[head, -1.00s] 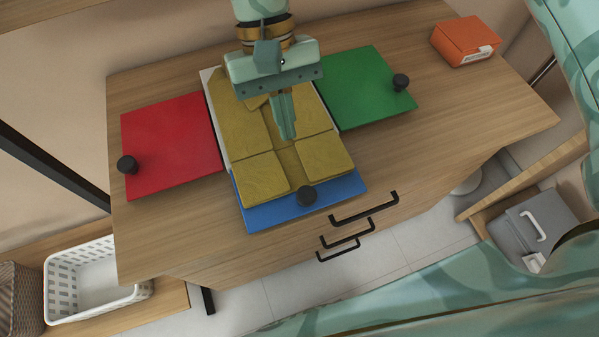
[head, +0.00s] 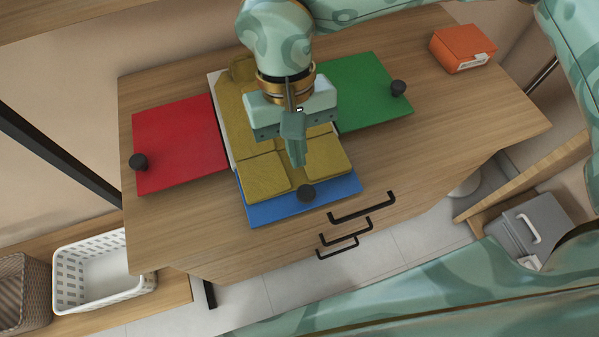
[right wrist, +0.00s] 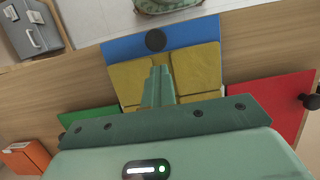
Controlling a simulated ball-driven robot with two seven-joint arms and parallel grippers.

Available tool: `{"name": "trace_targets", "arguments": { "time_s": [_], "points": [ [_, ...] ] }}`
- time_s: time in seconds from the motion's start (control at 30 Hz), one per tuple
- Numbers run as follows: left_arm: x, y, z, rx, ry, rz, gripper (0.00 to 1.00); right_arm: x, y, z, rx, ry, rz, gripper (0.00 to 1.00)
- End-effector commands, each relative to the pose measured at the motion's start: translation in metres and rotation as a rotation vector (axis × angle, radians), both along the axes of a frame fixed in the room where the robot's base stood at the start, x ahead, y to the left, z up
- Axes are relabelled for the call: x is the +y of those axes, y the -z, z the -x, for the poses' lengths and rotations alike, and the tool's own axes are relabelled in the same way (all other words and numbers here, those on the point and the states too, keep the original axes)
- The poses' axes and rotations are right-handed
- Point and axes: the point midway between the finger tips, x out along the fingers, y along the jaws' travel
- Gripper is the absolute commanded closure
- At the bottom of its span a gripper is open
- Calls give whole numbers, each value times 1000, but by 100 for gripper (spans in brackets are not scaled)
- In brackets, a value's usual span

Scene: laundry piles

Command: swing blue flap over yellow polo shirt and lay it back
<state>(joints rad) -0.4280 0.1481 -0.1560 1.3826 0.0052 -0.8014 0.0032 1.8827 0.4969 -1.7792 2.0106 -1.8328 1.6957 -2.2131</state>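The blue flap (head: 340,188) lies flat at the front of the folding board, with a black knob (head: 305,193) on it. It also shows in the right wrist view (right wrist: 196,35), with the knob (right wrist: 156,40). The yellow polo shirt (head: 262,176) lies folded on the board, its lower part overlapping the blue flap. My right gripper (head: 298,163) is above the shirt, short of the knob, with its fingers together and nothing visible between them. It also shows in the right wrist view (right wrist: 160,68). It hides the shirt's middle. My left gripper is not in view.
The red flap (head: 175,145) lies open at the left and the green flap (head: 365,90) at the right, each with a black knob. An orange box (head: 458,47) stands at the table's back right. A white basket (head: 100,275) stands lower, at the left.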

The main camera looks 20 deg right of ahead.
Motion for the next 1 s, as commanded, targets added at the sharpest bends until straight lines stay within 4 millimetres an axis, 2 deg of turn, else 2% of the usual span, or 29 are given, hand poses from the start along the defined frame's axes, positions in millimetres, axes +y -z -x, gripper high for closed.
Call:
{"name": "trace_targets", "arguments": {
  "time_s": [0.23, 0.53, 0.77, 1.0],
  "points": [
    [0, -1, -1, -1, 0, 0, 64, -1, 15, 19, -79, -3, 0, 100],
    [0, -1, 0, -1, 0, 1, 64, -1, 18, 20, -92, -2, -1, 100],
    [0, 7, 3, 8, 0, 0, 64, -1, 38, 34, -166, -4, -2, 100],
    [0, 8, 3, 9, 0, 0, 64, -1, 42, 39, -166, -5, -1, 100]
  ]
}}
